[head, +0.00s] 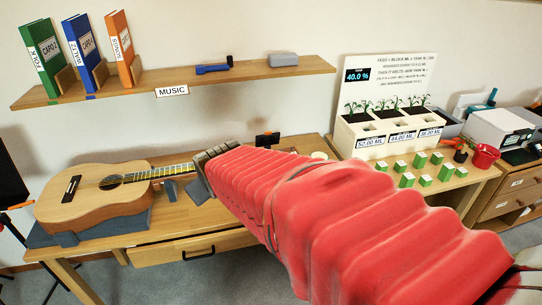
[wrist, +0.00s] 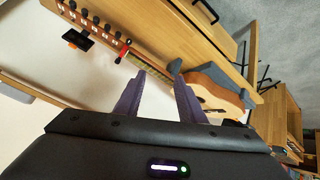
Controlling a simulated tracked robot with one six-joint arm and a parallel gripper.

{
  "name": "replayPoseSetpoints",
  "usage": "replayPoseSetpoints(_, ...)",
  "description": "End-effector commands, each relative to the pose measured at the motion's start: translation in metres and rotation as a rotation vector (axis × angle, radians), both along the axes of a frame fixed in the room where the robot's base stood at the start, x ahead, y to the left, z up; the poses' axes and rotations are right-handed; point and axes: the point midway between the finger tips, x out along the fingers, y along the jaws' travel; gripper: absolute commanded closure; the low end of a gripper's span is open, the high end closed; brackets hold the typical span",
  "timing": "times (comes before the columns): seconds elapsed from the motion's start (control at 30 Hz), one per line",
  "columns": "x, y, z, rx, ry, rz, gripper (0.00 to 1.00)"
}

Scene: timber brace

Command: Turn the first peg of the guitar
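The guitar (head: 85,207) lies on the wooden table at the left, its body on a dark grey support and its neck (head: 160,172) pointing right. My red-sleeved arm hides the headstock end in the head view, so I cannot make out the pegs there. In the wrist view the guitar body (wrist: 209,87) shows beyond the right finger, and the neck runs up left to a small red and black part (wrist: 123,51). Which peg is first I cannot tell.
A row of several dark knobs (wrist: 84,14) runs along a wooden strip, with a black and orange device (wrist: 76,40) beside it. A wall shelf (head: 180,80) with binders hangs above the table. A planter box (head: 387,135) and green blocks stand on the right.

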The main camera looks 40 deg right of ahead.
Motion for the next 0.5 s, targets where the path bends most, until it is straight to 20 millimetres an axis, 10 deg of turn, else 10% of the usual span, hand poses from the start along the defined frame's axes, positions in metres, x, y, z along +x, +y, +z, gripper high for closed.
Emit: replayPoseSetpoints(0.5,0.066,-0.153,-0.05,-0.247,-0.135,0.025,0.64)
